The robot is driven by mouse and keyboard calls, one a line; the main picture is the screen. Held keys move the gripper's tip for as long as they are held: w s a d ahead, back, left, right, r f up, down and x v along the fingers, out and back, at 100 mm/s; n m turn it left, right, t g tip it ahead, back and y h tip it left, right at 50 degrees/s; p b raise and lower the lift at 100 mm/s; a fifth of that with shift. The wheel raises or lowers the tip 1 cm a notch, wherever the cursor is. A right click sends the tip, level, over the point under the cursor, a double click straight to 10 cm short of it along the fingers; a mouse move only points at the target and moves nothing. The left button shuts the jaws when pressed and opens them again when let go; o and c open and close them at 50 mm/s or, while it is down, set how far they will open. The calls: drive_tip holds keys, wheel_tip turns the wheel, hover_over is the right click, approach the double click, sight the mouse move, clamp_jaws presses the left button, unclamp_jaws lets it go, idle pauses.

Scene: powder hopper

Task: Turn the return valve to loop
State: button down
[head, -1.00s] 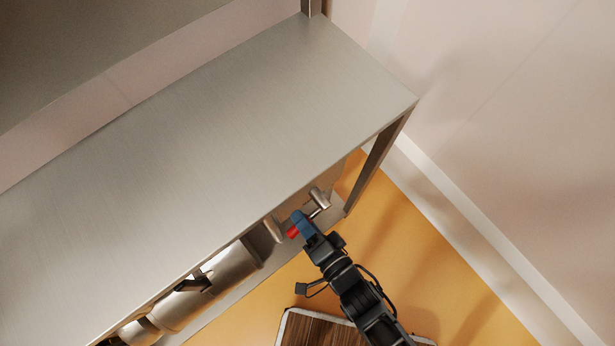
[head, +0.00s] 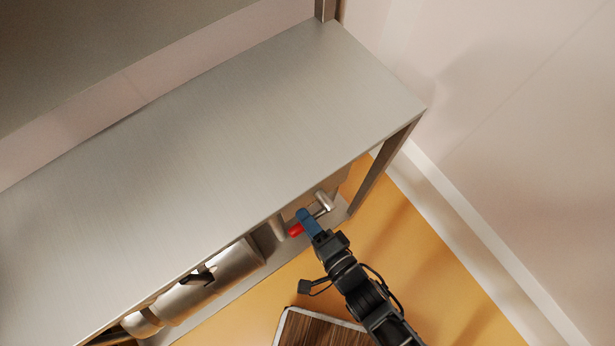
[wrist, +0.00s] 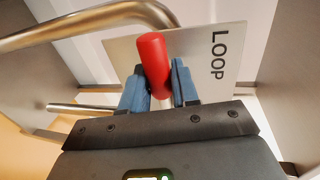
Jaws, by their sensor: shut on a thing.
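The return valve's red handle (head: 295,230) shows just below the front edge of the steel shelf in the head view. In the wrist view the red handle (wrist: 152,50) stands between the two blue fingers, tilted slightly. My gripper (head: 303,214) is shut on this handle. A plate marked LOOP (wrist: 218,55) is behind and to the right of the handle in the wrist view. The valve's body and stem are mostly hidden by my gripper and the shelf.
The steel shelf (head: 210,150) overhangs the valve. Metal pipework (head: 205,290) runs beneath it to the left, and a shelf leg (head: 385,165) stands to the right. A bent metal pipe (wrist: 85,22) passes left of the handle. A dark wooden panel (head: 315,332) lies on the orange floor (head: 440,270).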

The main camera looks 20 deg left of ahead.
drive_tip(key=c, duration=1)
unclamp_jaws()
drive_tip(key=shift+o, duration=0.2)
drive_tip(key=v, duration=0.7)
drive_tip(key=shift+s+d, duration=0.25)
drive_tip(key=shift+d, duration=0.05)
drive_tip(key=shift+d+r, duration=0.1)
